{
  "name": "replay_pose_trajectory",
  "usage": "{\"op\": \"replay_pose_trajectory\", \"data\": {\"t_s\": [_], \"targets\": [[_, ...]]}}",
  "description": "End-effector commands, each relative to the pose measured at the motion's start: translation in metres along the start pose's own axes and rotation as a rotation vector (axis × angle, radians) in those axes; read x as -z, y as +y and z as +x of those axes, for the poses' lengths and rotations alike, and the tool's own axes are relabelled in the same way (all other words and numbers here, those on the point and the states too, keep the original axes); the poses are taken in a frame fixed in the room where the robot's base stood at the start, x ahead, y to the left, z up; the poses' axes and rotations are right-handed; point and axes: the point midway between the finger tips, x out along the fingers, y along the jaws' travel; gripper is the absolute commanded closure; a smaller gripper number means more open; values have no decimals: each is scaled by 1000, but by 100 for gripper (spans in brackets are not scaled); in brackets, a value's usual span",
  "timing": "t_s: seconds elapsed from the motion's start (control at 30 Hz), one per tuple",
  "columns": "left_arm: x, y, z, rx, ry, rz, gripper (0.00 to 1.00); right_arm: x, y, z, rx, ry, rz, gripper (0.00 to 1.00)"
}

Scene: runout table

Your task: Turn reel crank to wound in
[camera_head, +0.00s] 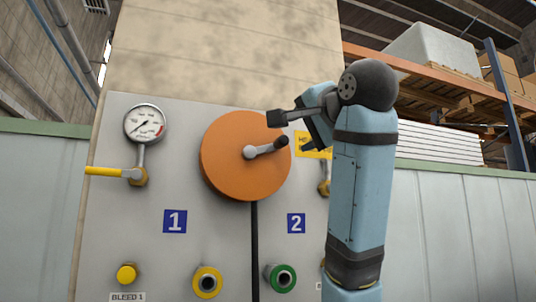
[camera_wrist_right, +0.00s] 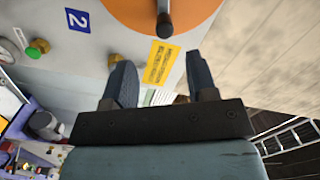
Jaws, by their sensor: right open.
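The orange reel (camera_head: 225,165) is mounted upright on a pale panel. Its crank (camera_head: 262,150) runs from the grey hub to the right and slightly up, ending in a dark handle (camera_head: 282,142). My right gripper (camera_head: 292,132) is at the reel's upper right, close to the handle. In the right wrist view its fingers (camera_wrist_right: 160,68) are apart with nothing between them. The dark handle (camera_wrist_right: 163,22) lies beyond the fingertips, roughly in line with the gap, in front of the orange reel (camera_wrist_right: 195,12). My left gripper is not in view.
The panel (camera_head: 200,240) carries a pressure gauge (camera_head: 146,124), a yellow lever (camera_head: 105,171), a yellow port (camera_head: 207,281) and a green port (camera_head: 281,278). A yellow label (camera_wrist_right: 161,62) is near my right fingers. A black strip (camera_head: 255,245) hangs below the reel.

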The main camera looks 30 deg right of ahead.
Motion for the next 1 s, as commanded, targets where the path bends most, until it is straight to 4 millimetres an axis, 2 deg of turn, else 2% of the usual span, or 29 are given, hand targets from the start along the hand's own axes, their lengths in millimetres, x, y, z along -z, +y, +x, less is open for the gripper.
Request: {"op": "replay_pose_trajectory", "data": {"t_s": [0.2,0.6,0.8,1.0], "targets": [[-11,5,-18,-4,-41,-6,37,1,-2,30,-4,-2,-3,48],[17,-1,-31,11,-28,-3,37,1,-2,111,-3,-1,-3,48],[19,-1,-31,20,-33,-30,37,0,-1,132,-1,-1,-2,48],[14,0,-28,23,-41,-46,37,0,0,136,-1,-1,-2,48]]}}
